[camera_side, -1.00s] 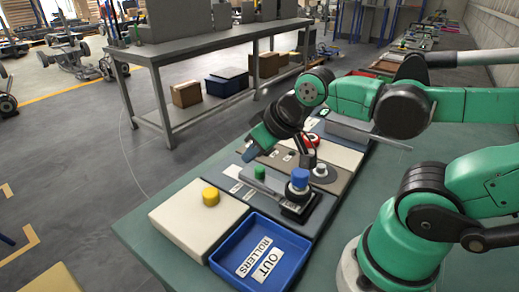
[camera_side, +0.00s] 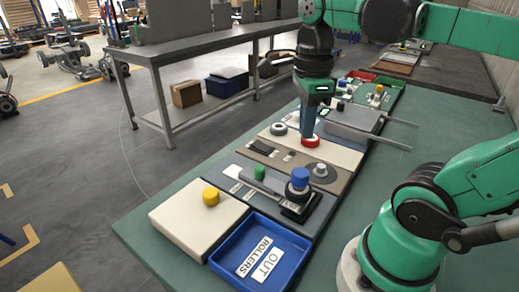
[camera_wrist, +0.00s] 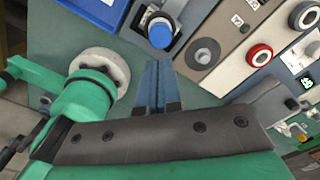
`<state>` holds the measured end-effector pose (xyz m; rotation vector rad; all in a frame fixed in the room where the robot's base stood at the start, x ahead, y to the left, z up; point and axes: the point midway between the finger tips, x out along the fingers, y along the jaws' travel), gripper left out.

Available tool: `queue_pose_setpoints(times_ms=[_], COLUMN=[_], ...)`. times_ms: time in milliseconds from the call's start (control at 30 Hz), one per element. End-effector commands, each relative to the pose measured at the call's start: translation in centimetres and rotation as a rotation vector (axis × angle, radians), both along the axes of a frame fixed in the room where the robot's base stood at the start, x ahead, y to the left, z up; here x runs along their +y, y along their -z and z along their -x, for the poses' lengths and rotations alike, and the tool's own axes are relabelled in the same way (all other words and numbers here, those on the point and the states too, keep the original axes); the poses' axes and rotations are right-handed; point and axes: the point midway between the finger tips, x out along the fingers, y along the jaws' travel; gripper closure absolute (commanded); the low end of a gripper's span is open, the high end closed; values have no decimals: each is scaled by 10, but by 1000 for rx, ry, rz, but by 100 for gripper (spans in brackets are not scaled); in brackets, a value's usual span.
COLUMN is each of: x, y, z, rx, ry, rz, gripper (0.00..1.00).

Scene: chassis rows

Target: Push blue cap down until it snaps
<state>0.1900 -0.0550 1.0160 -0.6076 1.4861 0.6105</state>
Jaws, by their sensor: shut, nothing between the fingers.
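The blue cap (camera_side: 300,175) sits on a dark round post in a black square base (camera_side: 294,211) in the side view. In the wrist view the blue cap (camera_wrist: 160,34) shows just beyond my fingertips, with a gap between. My gripper (camera_side: 308,134) points straight down with its blue fingers shut and empty. In the side view its tips overlap the red ring (camera_side: 310,141) in the picture, and their height above the bench is hard to tell. In the wrist view the shut fingers (camera_wrist: 162,64) lie together below the cap. Whether the cap is seated is unclear.
A blue tray (camera_side: 229,267) marked OUT ROLLERS stands in front. A yellow cap (camera_side: 210,196) is on a white block (camera_side: 176,224). A green cap (camera_side: 260,172) is left of the blue one. A grey ring (camera_side: 279,129) and thin rods stand farther back. Green bench is bare to the right.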

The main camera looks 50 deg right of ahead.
Motion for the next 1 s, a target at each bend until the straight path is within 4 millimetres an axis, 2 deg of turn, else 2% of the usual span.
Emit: queue_pose_setpoints(times_ms=[700, 1000], x=[0, 0], y=[60, 72], z=[-1, 0], rx=[-3, -3], ry=[-6, -6], rz=[1, 1], gripper=[100, 100])
